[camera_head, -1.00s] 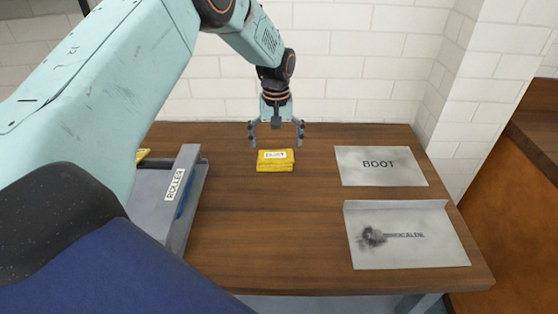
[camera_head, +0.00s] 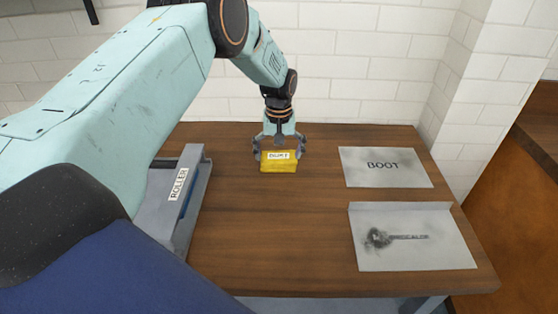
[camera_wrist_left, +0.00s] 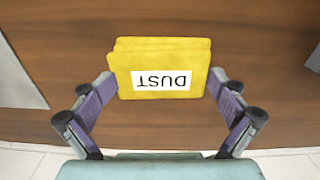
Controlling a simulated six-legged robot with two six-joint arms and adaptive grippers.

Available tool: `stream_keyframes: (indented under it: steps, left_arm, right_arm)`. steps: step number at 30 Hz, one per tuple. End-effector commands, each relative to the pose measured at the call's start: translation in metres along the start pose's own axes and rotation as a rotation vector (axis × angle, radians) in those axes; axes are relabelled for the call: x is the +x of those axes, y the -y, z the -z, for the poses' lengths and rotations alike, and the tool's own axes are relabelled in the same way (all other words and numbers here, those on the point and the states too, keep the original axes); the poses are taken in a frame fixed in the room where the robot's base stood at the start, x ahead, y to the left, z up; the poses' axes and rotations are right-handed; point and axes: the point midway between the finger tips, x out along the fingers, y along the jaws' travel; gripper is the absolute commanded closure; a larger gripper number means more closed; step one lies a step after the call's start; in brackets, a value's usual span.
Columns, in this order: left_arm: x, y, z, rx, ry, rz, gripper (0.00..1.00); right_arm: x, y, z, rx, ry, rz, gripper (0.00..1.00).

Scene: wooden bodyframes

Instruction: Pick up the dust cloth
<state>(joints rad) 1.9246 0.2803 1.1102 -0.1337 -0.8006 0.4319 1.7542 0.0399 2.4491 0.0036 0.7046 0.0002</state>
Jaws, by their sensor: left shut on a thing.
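The dust cloth (camera_head: 279,164) is a folded yellow cloth with a white label, at the middle back of the wooden table. It also shows in the left wrist view (camera_wrist_left: 160,57), where the label reads DUST upside down. My left gripper (camera_head: 279,155) has come down from above, with one finger at each side of the cloth. In the left wrist view its fingertips (camera_wrist_left: 160,83) press the cloth's two side edges, so it is shut on the cloth. I cannot tell whether the cloth is clear of the table. My right gripper is not in view.
A grey tray labelled ROLLER (camera_head: 190,205) stands left of the cloth. A grey BOOT plate (camera_head: 362,174) and a smudged grey tray (camera_head: 420,255) lie on the right. The table (camera_head: 275,250) is bare in front of the cloth. A white brick wall (camera_head: 345,75) stands behind.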

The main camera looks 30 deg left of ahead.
Motion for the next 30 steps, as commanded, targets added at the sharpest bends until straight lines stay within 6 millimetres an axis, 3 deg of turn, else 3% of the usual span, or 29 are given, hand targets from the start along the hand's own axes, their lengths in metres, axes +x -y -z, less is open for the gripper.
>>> stream_keyframes:
  steps: [13, 16, 18, 24, 30]
  left_arm:
    - [0.002, 0.001, -0.005, 0.002, 0.012, 0.006, 0.35]
    - [-0.009, 0.001, -0.005, 0.002, 0.013, 0.005, 0.53]
    - [-0.023, 0.001, -0.004, 0.002, 0.011, 0.004, 0.82]
    - [-0.064, 0.0, -0.002, 0.001, 0.007, 0.002, 0.99]
    - [-0.091, 0.0, -0.002, 0.002, 0.007, 0.003, 1.0]
  right_arm:
    - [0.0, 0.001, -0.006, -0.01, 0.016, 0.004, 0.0]
    - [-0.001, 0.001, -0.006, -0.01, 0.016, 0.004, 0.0]
    - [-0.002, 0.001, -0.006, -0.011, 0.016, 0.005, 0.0]
    - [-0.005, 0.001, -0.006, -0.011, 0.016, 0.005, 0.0]
    - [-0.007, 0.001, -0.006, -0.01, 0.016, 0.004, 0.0]
